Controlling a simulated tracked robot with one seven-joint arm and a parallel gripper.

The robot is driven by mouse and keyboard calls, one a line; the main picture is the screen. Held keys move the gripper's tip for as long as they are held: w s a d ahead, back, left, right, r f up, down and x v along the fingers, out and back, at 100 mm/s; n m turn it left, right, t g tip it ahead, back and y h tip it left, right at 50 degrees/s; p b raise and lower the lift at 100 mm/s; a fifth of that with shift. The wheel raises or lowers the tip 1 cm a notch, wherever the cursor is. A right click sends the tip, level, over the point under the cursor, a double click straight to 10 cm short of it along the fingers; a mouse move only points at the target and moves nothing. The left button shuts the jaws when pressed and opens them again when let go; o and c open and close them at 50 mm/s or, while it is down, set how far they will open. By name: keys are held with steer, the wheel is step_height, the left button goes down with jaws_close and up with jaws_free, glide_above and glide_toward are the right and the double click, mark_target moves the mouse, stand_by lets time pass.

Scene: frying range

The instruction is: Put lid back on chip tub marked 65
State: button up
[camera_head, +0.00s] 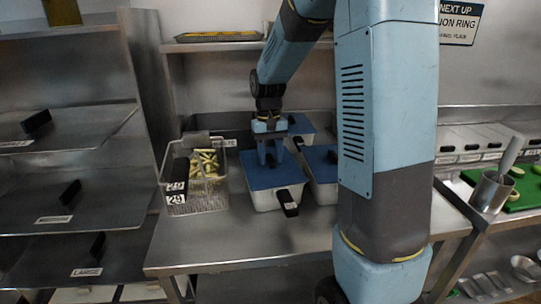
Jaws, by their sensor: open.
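A white chip tub (266,201) stands on the steel counter with a blue lid (262,179) over it and a black handle at its front. My gripper (270,160) is open, pointing down at the back part of this lid; I cannot tell whether it touches. A second white tub (325,192) with a blue lid (318,158) stands close on the right, partly hidden by my arm. Another blue lid (300,124) shows behind. No number 65 is readable on any tub, so I cannot tell which one bears it.
A wire basket (207,195) with pale chips and black tags reading 29 stands left of the tubs. Steel shelves (70,205) fill the left. A steel pot (490,191) and a green board (525,190) are on the right. The front counter strip (215,246) is clear.

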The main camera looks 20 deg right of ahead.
stand_by(0.3)
step_height(320, 180, up, 13)
steer(key=w, duration=0.2)
steer(key=s+r+t, duration=0.1)
steer(key=s+t, duration=0.6)
steer(key=s, duration=1.8)
steer(key=shift+s+r+n, duration=0.2)
steer(key=shift+r+n, duration=0.05)
steer(key=shift+n, duration=0.05)
